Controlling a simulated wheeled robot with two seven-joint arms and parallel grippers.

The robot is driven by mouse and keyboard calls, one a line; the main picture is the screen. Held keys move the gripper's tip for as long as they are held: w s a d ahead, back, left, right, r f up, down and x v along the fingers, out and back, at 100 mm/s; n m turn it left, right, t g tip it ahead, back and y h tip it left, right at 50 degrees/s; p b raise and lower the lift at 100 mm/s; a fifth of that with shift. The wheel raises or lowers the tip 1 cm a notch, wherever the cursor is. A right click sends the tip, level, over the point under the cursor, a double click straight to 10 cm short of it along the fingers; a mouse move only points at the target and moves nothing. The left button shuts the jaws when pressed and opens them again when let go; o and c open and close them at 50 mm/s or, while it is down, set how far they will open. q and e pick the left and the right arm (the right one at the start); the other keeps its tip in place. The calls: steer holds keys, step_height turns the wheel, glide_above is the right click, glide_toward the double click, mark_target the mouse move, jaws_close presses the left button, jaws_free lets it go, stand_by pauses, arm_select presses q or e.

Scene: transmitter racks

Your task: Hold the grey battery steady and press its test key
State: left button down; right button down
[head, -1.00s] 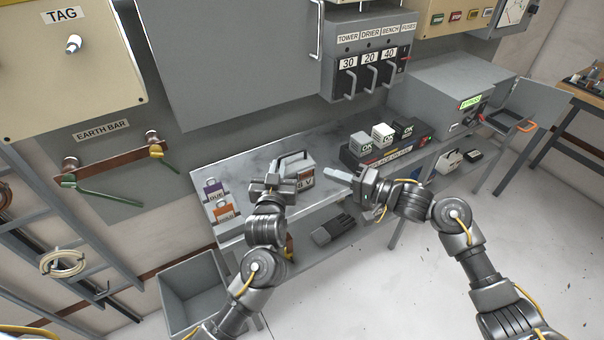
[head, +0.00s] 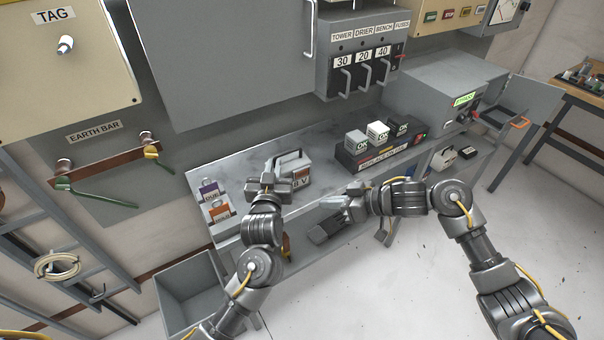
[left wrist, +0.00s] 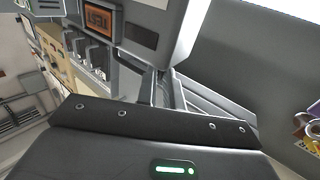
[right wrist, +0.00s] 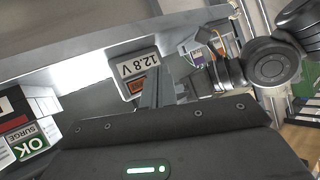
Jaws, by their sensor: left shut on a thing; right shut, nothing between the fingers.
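The grey battery (head: 295,163) stands on the bench, with a carrying handle on top and a white voltage label. The right wrist view shows its label reading 12.8 V (right wrist: 138,66) and an orange patch below. In the left wrist view the orange test key (left wrist: 103,20), lettered TEST, sits on the battery's face. My left gripper (head: 272,180) is shut on the battery at its left side; the exact contact is partly hidden. My right gripper (head: 338,201) is shut and empty, in front of the bench edge, to the right of the battery and apart from it.
A black surge unit (head: 372,155) with several small blocks on it stands to the right on the bench. Purple (head: 209,188) and orange (head: 220,210) padlock-shaped tags lie at the left. A grey bin (head: 190,295) stands below. A lower shelf runs under the bench.

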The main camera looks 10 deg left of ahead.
mark_target(299, 176)
arm_select(q)
steer(key=shift+r, duration=0.15)
arm_select(e)
steer(key=w+a, duration=0.1)
steer(key=w, duration=0.1)
steer(key=w+a, duration=0.4)
steer(key=shift+w+a, duration=0.1)
steer(key=shift+w, duration=0.35)
arm_select(q)
steer(key=shift+d, duration=0.15)
arm_select(e)
steer(key=shift+w+a+r, duration=0.15)
steer(key=shift+w+a, duration=0.55)
steer(key=shift+w, duration=0.1)
stand_by(2.9)
steer(key=shift+s+d, duration=0.65)
steer(key=shift+s, duration=0.2)
